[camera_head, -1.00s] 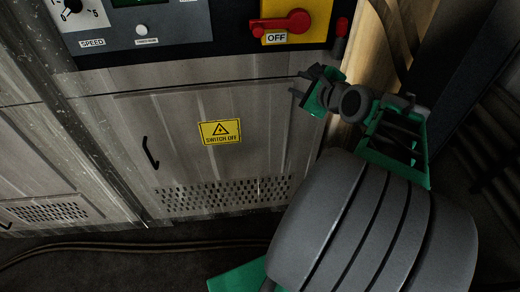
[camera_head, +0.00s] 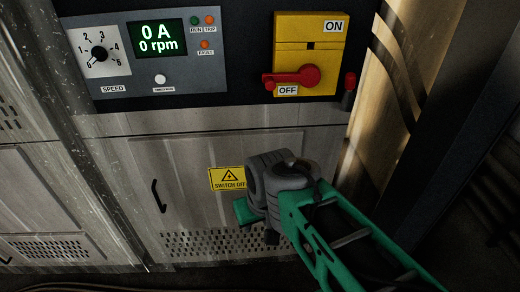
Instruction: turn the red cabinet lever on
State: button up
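The red cabinet lever (camera_head: 292,77) is mounted on a yellow switch plate (camera_head: 310,52) at the upper right of the cabinet front. The lever lies nearly horizontal, its knob end to the left, just above the OFF label (camera_head: 288,90). The ON label (camera_head: 333,26) is at the plate's top right. My gripper (camera_head: 256,212) is below and left of the lever, in front of the lower cabinet door, and apart from the lever. My grey wrist hides most of it, and I cannot see its fingertips or whether it is open.
The control panel (camera_head: 185,86) shows 0 A and 0 rpm on its display (camera_head: 157,38), with a speed dial (camera_head: 99,54) at left. A small red-topped part (camera_head: 349,82) sticks out right of the switch. A yellow warning sign (camera_head: 228,178) is partly covered by my wrist.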

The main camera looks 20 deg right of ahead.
aim_at(308, 76)
jog(key=z, duration=1.45)
jog(key=k, duration=1.2)
jog(key=u, duration=1.45)
jog(key=i, duration=1)
